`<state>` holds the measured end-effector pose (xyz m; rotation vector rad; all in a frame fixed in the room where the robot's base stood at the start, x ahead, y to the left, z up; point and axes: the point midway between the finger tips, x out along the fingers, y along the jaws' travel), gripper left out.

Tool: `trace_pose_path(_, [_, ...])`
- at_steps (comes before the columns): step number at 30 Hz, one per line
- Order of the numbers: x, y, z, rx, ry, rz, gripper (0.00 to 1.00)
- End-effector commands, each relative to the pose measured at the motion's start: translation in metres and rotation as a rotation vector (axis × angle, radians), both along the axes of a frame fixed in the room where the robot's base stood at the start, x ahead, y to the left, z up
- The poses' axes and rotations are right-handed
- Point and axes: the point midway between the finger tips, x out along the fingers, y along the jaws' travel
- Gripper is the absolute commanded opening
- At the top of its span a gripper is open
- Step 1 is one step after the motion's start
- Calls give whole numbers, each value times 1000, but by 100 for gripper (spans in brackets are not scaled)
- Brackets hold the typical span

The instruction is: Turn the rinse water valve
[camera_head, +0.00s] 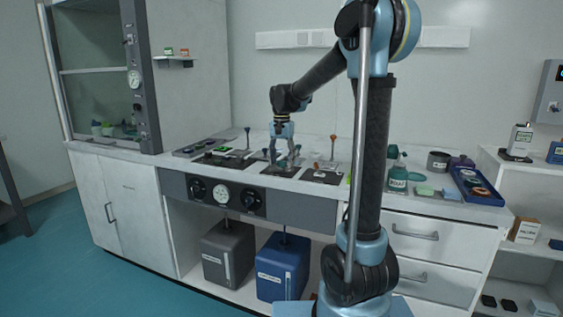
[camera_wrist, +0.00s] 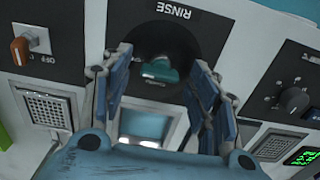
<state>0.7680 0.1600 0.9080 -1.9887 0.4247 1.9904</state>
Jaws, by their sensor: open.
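In the wrist view, the rinse water valve has a teal handle (camera_wrist: 160,70) on a round black plate under the label RINSE (camera_wrist: 167,12). My gripper (camera_wrist: 163,62) is open, with one finger on each side of the handle. I see gaps between the fingers and the handle; how deep the fingertips reach is hard to judge. In the head view, my gripper (camera_head: 285,162) points down just over the worktop among dark panels. The valve cannot be made out there.
An orange switch (camera_wrist: 21,48) marked OFF and a dark knob (camera_wrist: 293,99) flank the valve. Thin upright rods with coloured tops, one orange (camera_head: 333,138), stand near my gripper. A green bottle (camera_head: 398,172) and a blue tray (camera_head: 475,186) stand to the right.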

Motion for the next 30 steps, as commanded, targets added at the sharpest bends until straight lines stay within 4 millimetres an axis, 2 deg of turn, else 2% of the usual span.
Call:
trace_pose_path(8, [0,0,-1,0,0,0,55])
trace_pose_path(14, [0,0,-1,0,0,0,12])
trace_pose_path(23, [0,0,-1,0,0,14,11])
trace_pose_path(30, [0,0,-1,1,0,106,11])
